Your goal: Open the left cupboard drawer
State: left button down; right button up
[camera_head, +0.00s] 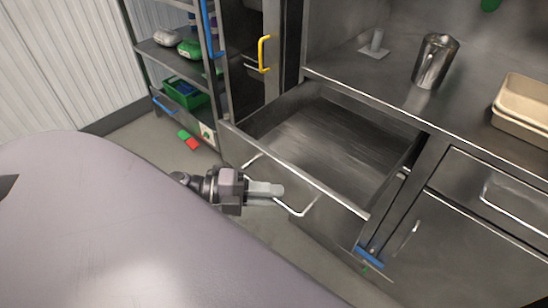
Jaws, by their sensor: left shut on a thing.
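The left cupboard drawer (330,150) is pulled well out from the steel counter, and its inside looks empty. Its front has a long bar handle (294,211). My left gripper (270,190) comes in from the left and is at the handle, its fingers shut on it near the middle of the drawer front. My right gripper is not in view.
A metal jug (434,61) and beige trays (523,107) stand on the counter. A shelf rack with a green crate (186,95) is at the back left. A shut drawer (489,190) is at the right. Red and green items (188,139) lie on the floor.

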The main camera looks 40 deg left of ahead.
pick_arm(q)
jog(key=shift+s, duration=0.25)
jog(key=c, duration=1.2)
grip_release()
jog(key=v, duration=0.7)
jog(key=shift+a, duration=0.1)
